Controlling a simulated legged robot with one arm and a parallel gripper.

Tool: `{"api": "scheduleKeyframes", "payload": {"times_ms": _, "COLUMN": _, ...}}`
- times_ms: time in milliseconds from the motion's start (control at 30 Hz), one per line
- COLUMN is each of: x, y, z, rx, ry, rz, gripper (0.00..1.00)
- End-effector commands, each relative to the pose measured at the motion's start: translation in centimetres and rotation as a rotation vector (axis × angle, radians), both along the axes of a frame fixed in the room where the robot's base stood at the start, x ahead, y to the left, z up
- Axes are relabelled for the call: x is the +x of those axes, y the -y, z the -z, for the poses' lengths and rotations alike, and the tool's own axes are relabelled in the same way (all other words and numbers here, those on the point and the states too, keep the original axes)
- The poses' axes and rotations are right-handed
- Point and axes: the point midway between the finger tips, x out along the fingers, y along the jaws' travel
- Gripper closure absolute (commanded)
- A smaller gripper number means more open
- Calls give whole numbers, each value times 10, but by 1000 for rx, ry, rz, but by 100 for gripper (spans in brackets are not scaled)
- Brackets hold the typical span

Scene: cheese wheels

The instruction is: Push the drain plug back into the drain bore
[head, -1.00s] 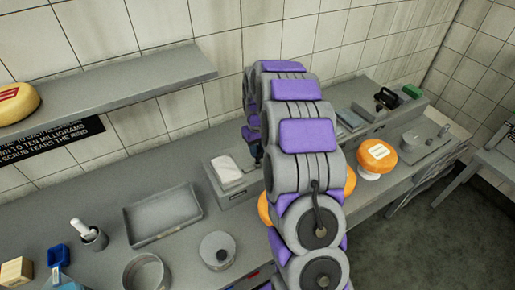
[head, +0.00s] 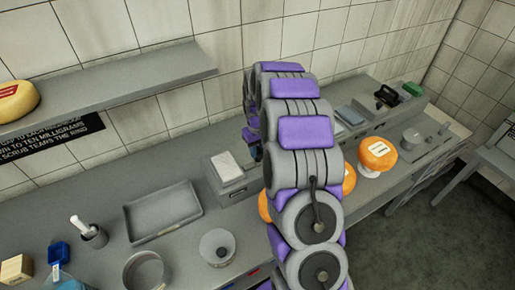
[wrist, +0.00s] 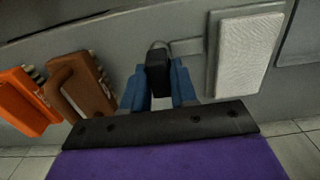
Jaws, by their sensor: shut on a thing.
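In the wrist view my gripper (wrist: 158,78) has two blue fingers closed on a dark block, which looks like the drain plug (wrist: 158,66). A rounded grey end (wrist: 159,45) shows just beyond the block, with a grey bar running right from it. I cannot make out the drain bore; the plug and fingers may cover it.
In the wrist view an orange item (wrist: 27,101) and a brown item (wrist: 83,86) are left of my fingers. A pale textured pad (wrist: 246,52) is close on the right. In the head view the counter holds a shallow tray (head: 163,214) and orange cheese wheels (head: 378,154).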

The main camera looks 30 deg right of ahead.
Motion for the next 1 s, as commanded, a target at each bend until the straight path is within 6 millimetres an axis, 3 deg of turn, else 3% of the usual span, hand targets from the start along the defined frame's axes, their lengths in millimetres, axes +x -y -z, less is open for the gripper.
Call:
{"api": "scheduleKeyframes", "payload": {"times_ms": 633, "x": 0, "y": 0, "z": 14, "rx": 0, "ry": 0, "rz": 0, "gripper": 100}}
{"api": "scheduleKeyframes", "payload": {"times_ms": 667, "x": 0, "y": 0, "z": 14, "rx": 0, "ry": 0, "rz": 0, "gripper": 70}}
{"api": "scheduleKeyframes", "payload": {"times_ms": 933, "x": 0, "y": 0, "z": 14, "rx": 0, "ry": 0, "rz": 0, "gripper": 44}}
{"api": "scheduleKeyframes", "payload": {"times_ms": 1000, "x": 0, "y": 0, "z": 14, "rx": 0, "ry": 0, "rz": 0, "gripper": 43}}
